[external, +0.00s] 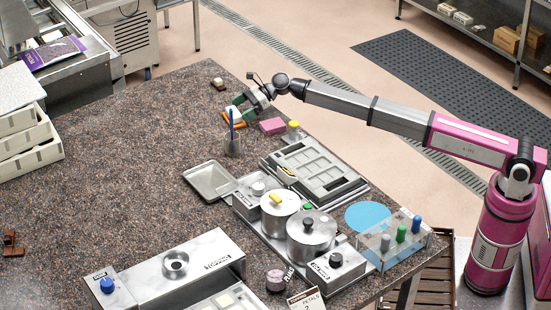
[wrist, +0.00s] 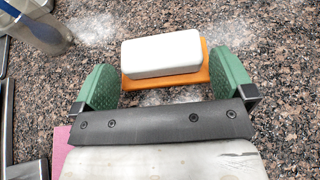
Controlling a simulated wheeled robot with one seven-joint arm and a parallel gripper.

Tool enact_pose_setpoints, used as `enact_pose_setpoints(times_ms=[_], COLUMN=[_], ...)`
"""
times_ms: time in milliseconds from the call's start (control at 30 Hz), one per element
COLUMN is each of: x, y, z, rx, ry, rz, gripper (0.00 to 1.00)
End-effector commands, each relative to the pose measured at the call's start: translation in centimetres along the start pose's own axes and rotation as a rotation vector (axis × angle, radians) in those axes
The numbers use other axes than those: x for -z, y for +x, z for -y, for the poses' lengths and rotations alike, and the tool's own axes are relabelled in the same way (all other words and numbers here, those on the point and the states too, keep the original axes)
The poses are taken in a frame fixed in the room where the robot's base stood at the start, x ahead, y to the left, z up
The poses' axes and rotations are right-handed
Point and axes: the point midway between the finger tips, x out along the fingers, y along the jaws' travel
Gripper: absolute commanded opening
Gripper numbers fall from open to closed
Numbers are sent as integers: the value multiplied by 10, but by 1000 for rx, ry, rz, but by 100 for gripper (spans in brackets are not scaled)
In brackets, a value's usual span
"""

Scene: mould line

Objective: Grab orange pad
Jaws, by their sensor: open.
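The orange pad (wrist: 168,80) lies on the speckled counter, with a white block (wrist: 162,53) on top of it. In the external view a bit of the orange pad (external: 231,122) shows beneath my gripper. My gripper (wrist: 163,72) is open, with one green finger on each side of the pad. In the external view my gripper (external: 244,107) is at the counter's far side and partly hides the pad.
A clear cup with a blue stick (external: 231,125) stands just in front of the pad. A pink block (external: 272,126) and a yellow-topped jar (external: 294,130) are to its right. A grey moulded tray (external: 318,168) lies nearer. The counter to the left is mostly clear.

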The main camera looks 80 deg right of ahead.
Motion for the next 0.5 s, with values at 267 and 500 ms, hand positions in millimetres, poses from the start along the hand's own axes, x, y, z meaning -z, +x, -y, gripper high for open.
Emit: enact_pose_setpoints(times_ms=[267, 500], x=[0, 0], y=[19, 18], z=[0, 0], rx=[1, 1], ry=[0, 0], rz=[0, 0], gripper=[100, 66])
